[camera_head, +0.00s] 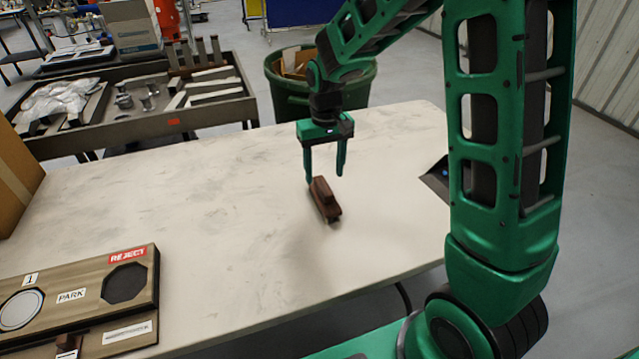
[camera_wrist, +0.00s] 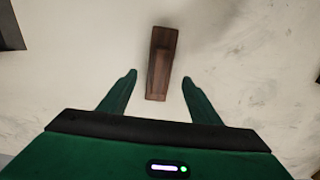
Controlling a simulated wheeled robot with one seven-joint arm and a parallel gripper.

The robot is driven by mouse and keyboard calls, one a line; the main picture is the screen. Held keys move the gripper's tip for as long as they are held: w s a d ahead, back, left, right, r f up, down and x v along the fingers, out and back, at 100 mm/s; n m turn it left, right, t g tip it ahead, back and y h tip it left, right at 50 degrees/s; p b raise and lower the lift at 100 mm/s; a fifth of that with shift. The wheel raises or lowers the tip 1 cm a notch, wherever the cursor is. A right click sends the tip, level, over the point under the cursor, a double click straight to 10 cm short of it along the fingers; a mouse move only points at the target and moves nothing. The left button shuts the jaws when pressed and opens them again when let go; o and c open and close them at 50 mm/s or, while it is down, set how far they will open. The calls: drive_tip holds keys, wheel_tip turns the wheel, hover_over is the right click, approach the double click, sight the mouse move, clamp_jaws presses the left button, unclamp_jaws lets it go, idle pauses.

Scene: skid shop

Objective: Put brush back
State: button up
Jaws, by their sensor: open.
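The brush (camera_head: 324,199) is a small dark brown wooden block with a raised grip, lying on the pale worktop (camera_head: 230,200) near its middle. In the wrist view the brush (camera_wrist: 162,65) lies ahead of the fingertips, its near end roughly between them. My gripper (camera_head: 325,176) is open and empty above the worktop, just behind the brush in the head view. The two fingers also show in the wrist view (camera_wrist: 160,78), spread on either side and apart from the brush.
A wooden board (camera_head: 90,296) with PARK and REJECT labels, a white disc and a dark octagon stands at the front left. A cardboard box (camera_head: 16,180) is at the left edge. A dark item (camera_head: 436,180) sits at the right edge. The worktop around the brush is clear.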

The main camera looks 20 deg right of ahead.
sight(324, 186)
wheel_tip(324, 186, up, 6)
drive_tip(key=s+d+r+m, duration=0.2)
drive_tip(key=s+d, duration=0.4)
drive_tip(key=s, duration=0.1)
drive_tip(key=s+d+r+m, duration=0.1)
drive_tip(key=s+d+r, duration=0.2)
drive_tip(key=s+d, duration=0.3)
drive_tip(key=s+d+f+m, duration=0.1)
drive_tip(key=s+d+m, duration=0.2)
drive_tip(key=s, duration=1.5)
drive_tip(key=shift+s+d, duration=0.2)
drive_tip(key=shift+d, duration=0.45)
